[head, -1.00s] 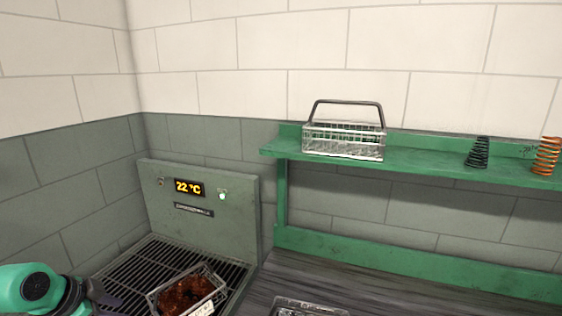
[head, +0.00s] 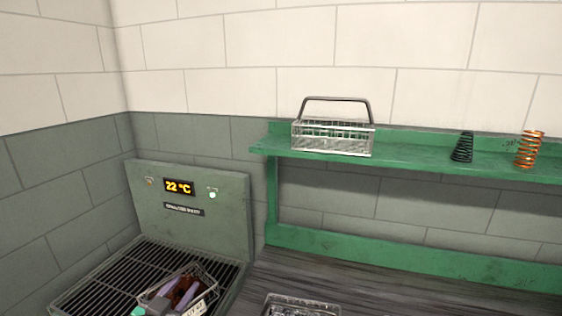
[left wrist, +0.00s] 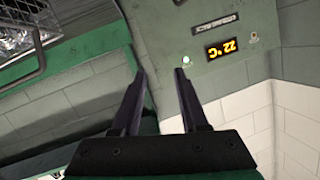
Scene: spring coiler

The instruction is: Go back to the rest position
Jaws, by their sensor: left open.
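My left gripper (head: 180,292) is at the bottom left of the head view, in front of or over a small wire basket (head: 211,275) with reddish-brown contents. It partly hides the basket. In the left wrist view my left gripper (left wrist: 161,76) has its two dark fingers apart, with nothing between them. I cannot tell whether the fingers touch the basket. My right gripper is in neither view.
The basket stands on a black grate (head: 95,279) below the panel (head: 228,228). A green shelf (head: 415,170) holds a handled wire basket (head: 333,138), a black spring (head: 462,147) and an orange spring (head: 530,149). A clear tray (head: 300,304) lies on the dark worktop (head: 370,287).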

